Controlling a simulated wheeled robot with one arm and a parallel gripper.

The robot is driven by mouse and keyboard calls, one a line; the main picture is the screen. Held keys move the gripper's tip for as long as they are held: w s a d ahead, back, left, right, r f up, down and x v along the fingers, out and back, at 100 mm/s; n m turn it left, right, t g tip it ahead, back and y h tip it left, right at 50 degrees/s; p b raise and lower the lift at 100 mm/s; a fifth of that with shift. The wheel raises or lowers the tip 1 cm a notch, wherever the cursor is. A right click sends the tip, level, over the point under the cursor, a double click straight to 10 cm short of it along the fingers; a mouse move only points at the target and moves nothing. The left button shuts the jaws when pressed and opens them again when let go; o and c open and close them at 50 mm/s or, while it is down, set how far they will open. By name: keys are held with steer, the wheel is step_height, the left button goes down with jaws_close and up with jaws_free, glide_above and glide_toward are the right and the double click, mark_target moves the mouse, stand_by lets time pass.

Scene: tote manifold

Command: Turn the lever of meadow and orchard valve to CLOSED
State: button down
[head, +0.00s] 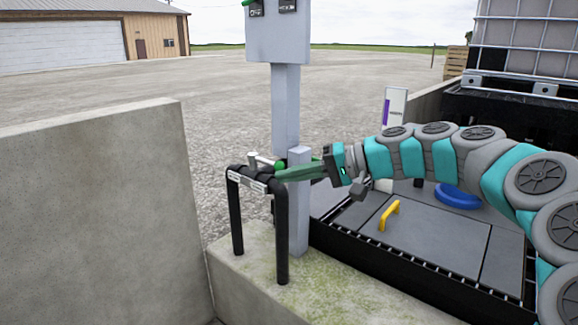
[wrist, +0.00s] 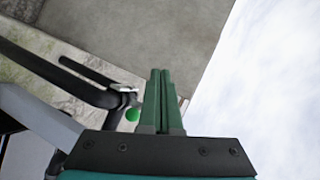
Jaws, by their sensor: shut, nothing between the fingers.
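A black pipe manifold (head: 282,235) stands on the concrete ledge, with small white labels too small to read. A pale grey valve part (head: 262,160) sits on top of it. A green ball (head: 280,166), which looks like a lever knob, is beside it; the wrist view shows the ball (wrist: 132,114) just left of my fingers. I cannot tell which valve is meadow and orchard, or its lever position. My gripper (head: 277,175) is shut and empty, with its green fingers reaching left over the manifold. In the wrist view the fingertips (wrist: 161,72) are together. Contact with the ball cannot be told.
A grey post (head: 286,105) with a panel (head: 278,38) rises right behind the manifold. A concrete wall (head: 95,205) stands at left. To the right is a dark-edged containment deck with a yellow handle (head: 390,215), a blue lid (head: 460,196) and a caged tote (head: 525,45).

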mark_target(265, 162)
steer(key=w+d+f+m+t+y, duration=0.2)
steer(key=w+d+m+t, duration=0.2)
steer(key=w+d, duration=0.75)
steer(key=s+a+x, duration=0.1)
steer(key=s+x, duration=0.1)
steer(key=x, duration=1)
steer(key=shift+a+b, duration=0.25)
steer(key=shift+b, duration=0.05)
steer(key=shift+a+f+t, duration=0.1)
steer(key=shift+f+t, duration=0.15)
steer(key=shift+t, duration=0.15)
steer(key=shift+s+a+h+b, duration=0.1)
steer(key=shift+s+h+b, duration=0.2)
steer(key=shift+b, duration=0.15)
